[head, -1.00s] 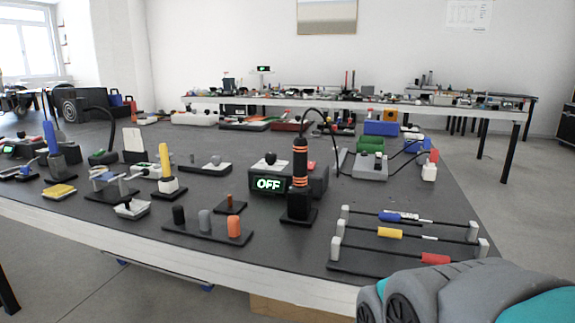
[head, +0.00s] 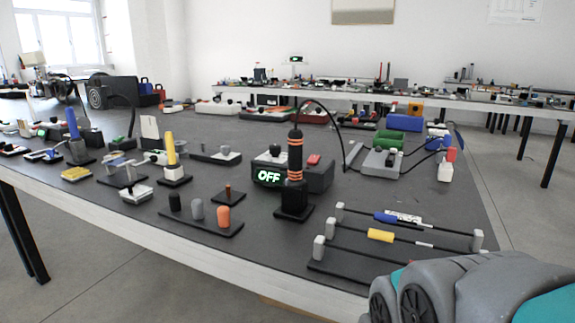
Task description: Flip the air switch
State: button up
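A dark box with a lit green OFF display (head: 268,177) stands near the middle of the dark-topped table (head: 262,222) in the head view. It has a dark knob on its left and a red button (head: 314,159) on its right part. A tall black post with orange rings (head: 295,168) stands in front of it and hides part of it. I cannot tell for sure which thing is the air switch. My gripper is not in view; only a grey and teal part of my arm shows at the lower right.
Three rods with sliders, blue (head: 386,217) and yellow (head: 381,236) visible, stand at the right front, partly behind my arm. A base with black, grey and orange pegs (head: 223,216) is at the front. Several devices fill the left. A second table stands behind.

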aim_at(314, 160)
jog(key=k+l, duration=0.5)
jog(key=l, duration=0.9)
jog(key=k+l, duration=0.15)
jog(key=l, duration=0.35)
jog(key=i+l+z, duration=0.1)
jog(key=i+l, duration=0.85)
jog(key=i, duration=0.1)
